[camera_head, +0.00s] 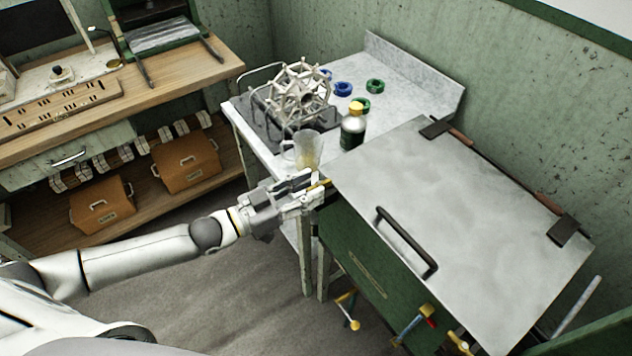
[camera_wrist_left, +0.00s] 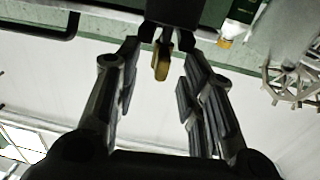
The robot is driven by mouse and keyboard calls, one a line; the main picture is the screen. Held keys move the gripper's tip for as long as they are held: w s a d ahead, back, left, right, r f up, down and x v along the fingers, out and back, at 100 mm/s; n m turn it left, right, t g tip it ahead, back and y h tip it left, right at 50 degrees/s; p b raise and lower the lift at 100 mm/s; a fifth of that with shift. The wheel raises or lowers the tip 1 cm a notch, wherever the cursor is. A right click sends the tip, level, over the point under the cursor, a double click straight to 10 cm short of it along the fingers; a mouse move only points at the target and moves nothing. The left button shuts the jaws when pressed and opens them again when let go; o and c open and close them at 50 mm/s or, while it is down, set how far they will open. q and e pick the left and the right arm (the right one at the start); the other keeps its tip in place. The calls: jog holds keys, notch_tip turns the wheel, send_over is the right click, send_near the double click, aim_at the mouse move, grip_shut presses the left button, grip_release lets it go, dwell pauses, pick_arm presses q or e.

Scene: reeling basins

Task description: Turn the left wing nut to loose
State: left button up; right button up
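The left wing nut is a small brass-coloured piece under a dark block in the left wrist view (camera_wrist_left: 162,63). In the head view a bit of brass colour (camera_head: 322,184) shows at the left corner of the green box with the grey lid (camera_head: 440,200). My left gripper (camera_head: 312,188) is at that corner. In the wrist view its two fingers are apart, one on each side of the wing nut, with visible gaps to it. Neither finger appears to touch it. My right gripper is not in view.
A glass jug (camera_head: 308,150), a dark bottle with a yellow cap (camera_head: 353,126) and a lattice ball (camera_head: 300,92) stand on the side table just behind the gripper. The lid has a black handle (camera_head: 406,242). Yellow-ended valves (camera_head: 415,322) stick out below the box.

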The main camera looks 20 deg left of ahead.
pick_arm(q)
jog(key=shift+x, duration=1.25)
jog(key=shift+c, duration=0.3)
grip_shut()
